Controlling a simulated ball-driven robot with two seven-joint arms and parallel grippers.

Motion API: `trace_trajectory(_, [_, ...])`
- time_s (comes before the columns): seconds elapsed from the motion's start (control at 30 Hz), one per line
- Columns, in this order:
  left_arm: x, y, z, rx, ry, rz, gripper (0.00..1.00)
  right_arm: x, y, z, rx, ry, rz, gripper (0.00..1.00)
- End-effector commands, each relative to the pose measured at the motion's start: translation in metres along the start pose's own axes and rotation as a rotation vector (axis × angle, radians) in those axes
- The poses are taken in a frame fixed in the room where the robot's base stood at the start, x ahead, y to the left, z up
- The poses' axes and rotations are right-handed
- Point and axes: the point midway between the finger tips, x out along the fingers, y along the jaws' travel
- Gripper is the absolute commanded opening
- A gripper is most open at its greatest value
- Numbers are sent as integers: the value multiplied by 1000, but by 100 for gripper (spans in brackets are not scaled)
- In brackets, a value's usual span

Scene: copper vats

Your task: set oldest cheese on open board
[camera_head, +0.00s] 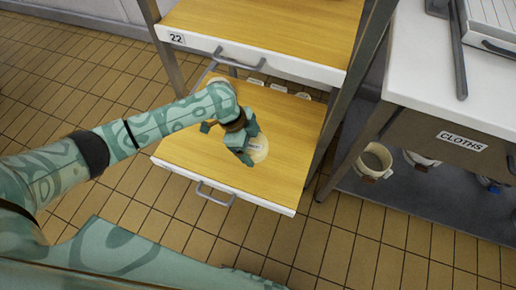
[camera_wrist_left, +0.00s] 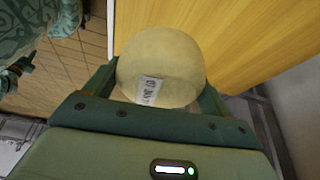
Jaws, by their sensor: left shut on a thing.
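My left gripper (camera_head: 244,148) is over the pulled-out lower board and is shut on a round pale cheese (camera_head: 259,150). The open board (camera_head: 190,160) is a yellow wooden shelf with a white front edge and a grey handle. I cannot tell whether the cheese touches the board.
Several pale cheeses with labels (camera_head: 256,82) stand at the back of the open board. Above it is another board marked 22 (camera_head: 177,39). Right is a white-topped table (camera_head: 450,90) with a CLOTHS label and pots (camera_head: 374,160) below. The open board's left front is clear.

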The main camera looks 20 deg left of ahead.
Motion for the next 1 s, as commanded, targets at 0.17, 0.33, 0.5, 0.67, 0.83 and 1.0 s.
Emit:
trace_trajectory(0.17, [46, -17, 19, 117, 1, 50, 48, 28, -3, 10, -12, -40, -11, 36])
trace_trajectory(0.33, [54, -20, 23, 150, 1, 57, 48, 31, -1, 10, -22, -48, -8, 36])
trace_trajectory(0.5, [69, -20, 30, 149, 1, 59, 48, 38, 6, 6, -46, -61, 2, 36])
trace_trajectory(0.67, [73, -20, 32, 149, -1, 56, 48, 35, 12, -11, -70, -50, 16, 36])
trace_trajectory(0.83, [79, -20, 34, 149, -1, 55, 48, 30, 18, -29, -93, -40, 30, 36])
trace_trajectory(1.0, [84, -20, 36, 149, -1, 55, 48, 25, 23, -44, -111, -31, 44, 36])
